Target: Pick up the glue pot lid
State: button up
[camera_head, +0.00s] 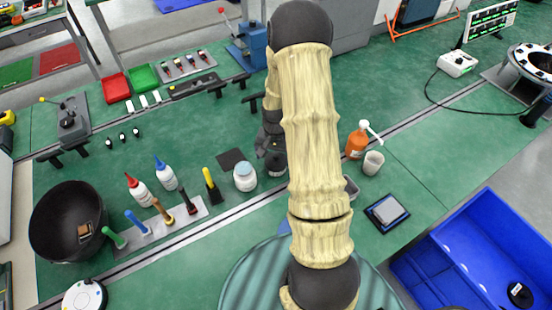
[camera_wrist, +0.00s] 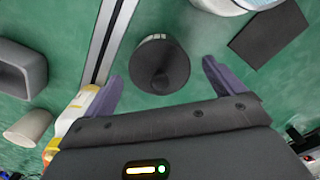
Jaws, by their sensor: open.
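The glue pot lid (camera_wrist: 160,64) is a dark, round piece with a small central knob, seen from above in the wrist view. In the head view its dark rounded shape (camera_head: 276,164) shows just left of my arm, partly hidden. I cannot tell how much of the dark body below belongs to a pot. My gripper (camera_wrist: 162,79) is open, with one purple-grey finger to each side of the lid and nothing between them in contact. In the head view my gripper (camera_head: 268,141) is mostly hidden behind my arm, close to the lid.
A white jar (camera_head: 245,178) stands close left of the lid, beside a dark square pad (camera_head: 231,159). An orange pump bottle (camera_head: 356,143) and a pale cup (camera_head: 374,163) stand to the right. Glue bottles (camera_head: 138,188) and brushes stand further left. A blue bin (camera_head: 455,262) is at lower right.

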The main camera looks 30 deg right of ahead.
aim_at(276, 156)
dwell(0.5)
jog(key=c, duration=1)
jog(key=shift+c, duration=0.2)
notch_tip(276, 156, up, 10)
jog(key=shift+f+b, duration=0.1)
jog(key=shift+b, duration=0.5)
